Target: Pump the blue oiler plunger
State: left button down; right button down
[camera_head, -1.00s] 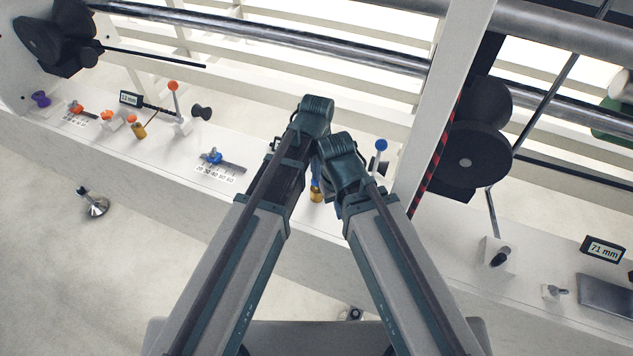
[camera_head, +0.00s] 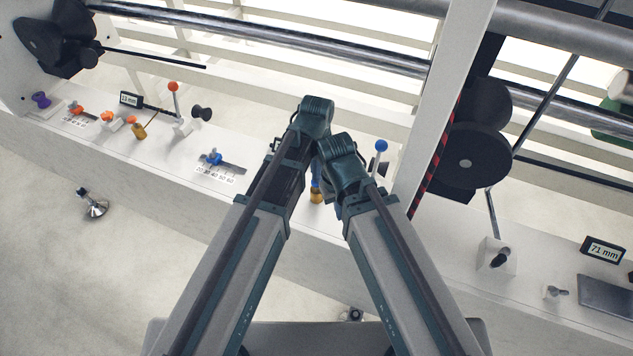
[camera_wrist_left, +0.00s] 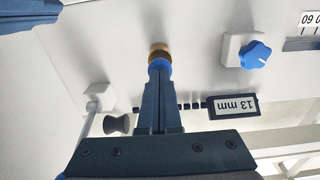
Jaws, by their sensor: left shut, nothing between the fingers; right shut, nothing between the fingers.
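The blue oiler shows in the left wrist view as a blue plunger (camera_wrist_left: 159,64) on a brass body (camera_wrist_left: 159,49). My left gripper (camera_wrist_left: 160,76) is shut and empty, its fingertips right at the blue plunger. I cannot tell whether they touch it or how far it is pressed.
A blue-knobbed lever (camera_head: 380,146) stands just right of my right arm. A blue slider (camera_head: 211,158) on a scale lies to the left. A second oiler with a brass body (camera_head: 139,132) is farther left. A striped post (camera_head: 436,150) and black rollers (camera_head: 470,160) are to the right.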

pick_arm(q)
jog(key=shift+f, duration=0.15)
dwell(0.5)
jog(key=shift+f+b, duration=0.6)
jog(key=shift+b, duration=0.15)
jog(key=shift+r+p, duration=0.85)
jog(key=s+a+r+p, duration=0.2)
jog(key=s+a, duration=0.1)
jog(key=s, duration=0.3)
jog(key=s+a+r+y+p, duration=0.1)
jog(key=s+a+r+p, duration=0.2)
jog(key=s, duration=0.3)
jog(key=shift+r+n, duration=0.3)
jog(key=shift+n, duration=0.1)
